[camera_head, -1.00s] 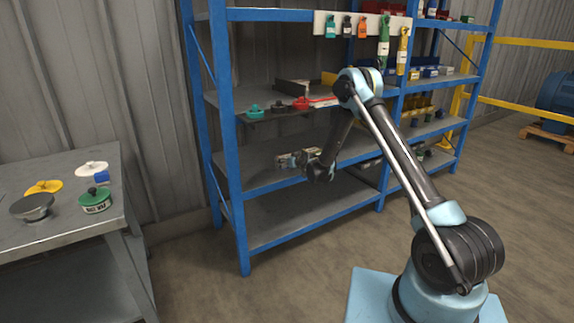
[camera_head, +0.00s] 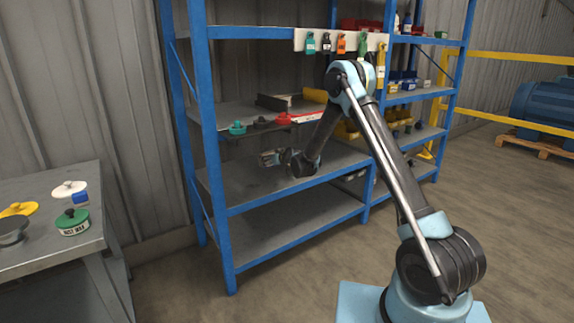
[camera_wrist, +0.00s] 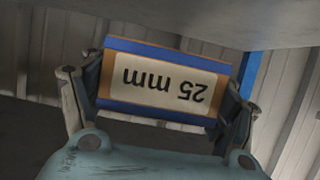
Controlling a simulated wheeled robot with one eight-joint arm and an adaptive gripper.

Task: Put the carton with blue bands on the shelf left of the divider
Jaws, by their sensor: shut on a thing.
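The carton with blue bands (camera_wrist: 165,84) is in the wrist view, with a cream label reading "25 mm" upside down and brown and blue edges. My gripper (camera_head: 269,158) is shut on it, one finger at each end. In the head view the gripper and carton are small, inside the blue rack's left bay, below the shelf with the coloured knobs and above a bare shelf (camera_head: 248,187). A dark upright plate (camera_head: 271,103) stands on the knob shelf; I cannot tell whether it is the divider. The carton's far side is hidden.
The blue rack's front post (camera_head: 208,150) stands left of my gripper. The knob shelf (camera_head: 205,112) is overhead, with a teal knob (camera_head: 237,128) and a red one (camera_head: 283,118) at its front. A grey table (camera_head: 60,245) with caps stands at left.

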